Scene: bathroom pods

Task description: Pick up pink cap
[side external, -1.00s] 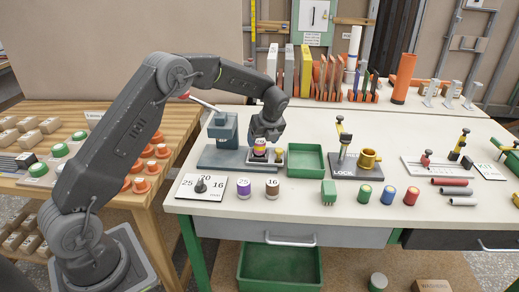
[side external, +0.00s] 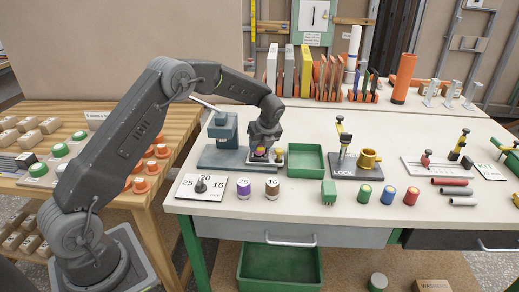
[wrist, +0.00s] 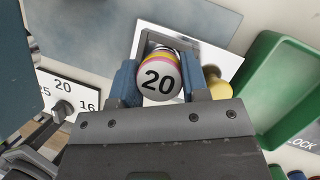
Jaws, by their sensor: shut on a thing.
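A round piece with a white top marked 20 (wrist: 160,80) and pink and yellow bands shows in the wrist view. It sits at a square light plate with a raised dark frame (wrist: 205,58). My gripper (wrist: 160,86) has one blue finger on each side of it and is shut on it. In the side view my gripper (side external: 263,152) is low over the grey fixture (side external: 215,158), and its fingers hide most of the piece. I cannot tell whether the piece is lifted clear of its seat.
A small yellow knob-shaped part (wrist: 215,84) is just right of the right finger. A green tray (side external: 305,158) stands close on the right. A dial plate marked 25, 20, 16 (side external: 214,193), a purple-banded cap (side external: 243,188) and a brown-banded cap (side external: 272,189) are in front.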

